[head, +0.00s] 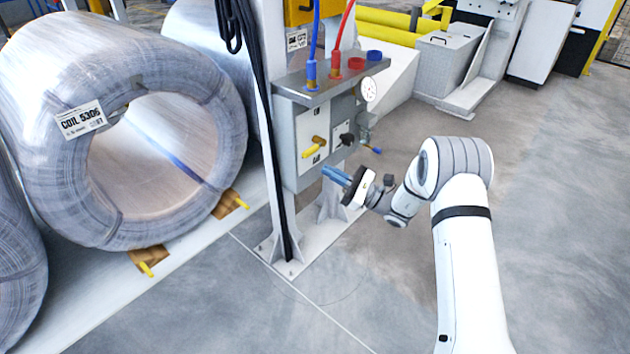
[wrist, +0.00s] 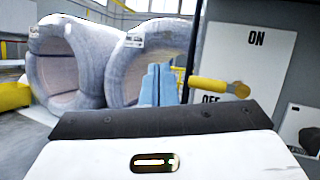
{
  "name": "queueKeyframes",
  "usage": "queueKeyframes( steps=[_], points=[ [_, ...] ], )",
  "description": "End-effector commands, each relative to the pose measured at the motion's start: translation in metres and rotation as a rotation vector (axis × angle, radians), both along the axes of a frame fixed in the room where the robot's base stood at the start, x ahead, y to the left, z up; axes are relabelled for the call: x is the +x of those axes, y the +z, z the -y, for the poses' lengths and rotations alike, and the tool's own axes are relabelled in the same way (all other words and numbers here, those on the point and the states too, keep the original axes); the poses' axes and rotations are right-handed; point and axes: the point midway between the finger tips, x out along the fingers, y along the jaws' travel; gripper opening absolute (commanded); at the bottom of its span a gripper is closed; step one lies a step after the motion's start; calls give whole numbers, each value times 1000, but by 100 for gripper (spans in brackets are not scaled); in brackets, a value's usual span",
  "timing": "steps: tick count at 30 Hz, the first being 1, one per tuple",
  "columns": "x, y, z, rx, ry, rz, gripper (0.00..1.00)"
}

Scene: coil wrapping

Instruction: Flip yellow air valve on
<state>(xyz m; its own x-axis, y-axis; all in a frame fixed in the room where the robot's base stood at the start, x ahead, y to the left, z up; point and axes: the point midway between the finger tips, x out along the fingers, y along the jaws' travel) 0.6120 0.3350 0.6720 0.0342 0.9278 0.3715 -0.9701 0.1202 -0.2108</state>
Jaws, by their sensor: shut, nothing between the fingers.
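The yellow air valve handle (head: 312,150) is on the front of a grey control box on a post. In the wrist view the yellow handle (wrist: 207,87) points left from its brass pivot, just above the partly hidden OFF label (wrist: 211,98). The ON label (wrist: 257,39) is higher up on the panel. My gripper (head: 335,175) has blue fingers and is in front of the box, a little below and right of the handle. In the wrist view its fingers (wrist: 160,85) are together, empty, to the left of the handle with no clear contact.
A black valve (head: 345,139) and a round gauge (head: 369,89) are beside the yellow valve. Blue and red hoses (head: 343,40) rise from the box top. Large wrapped coils (head: 130,130) stand at left. Open floor (head: 550,220) is at right.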

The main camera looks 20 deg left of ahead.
Motion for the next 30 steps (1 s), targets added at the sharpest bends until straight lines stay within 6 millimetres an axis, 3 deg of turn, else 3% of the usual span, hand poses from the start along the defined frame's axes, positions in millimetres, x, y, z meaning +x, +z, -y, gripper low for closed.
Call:
queueKeyframes(
  steps=[1, 3, 6, 9, 15, 25, 30],
  points=[
    [9, -42, -2, 52, -36, -39, 0],
    [21, -74, -1, 122, -94, -77, 0],
    [32, -111, 2, 201, -161, -115, 0],
    [38, -135, 6, 251, -210, -136, 0],
    [41, -148, 9, 288, -244, -148, 0],
    [42, -147, 7, 286, -243, -148, 0],
    [47, -136, -7, 286, -241, -145, 0]
  ],
)
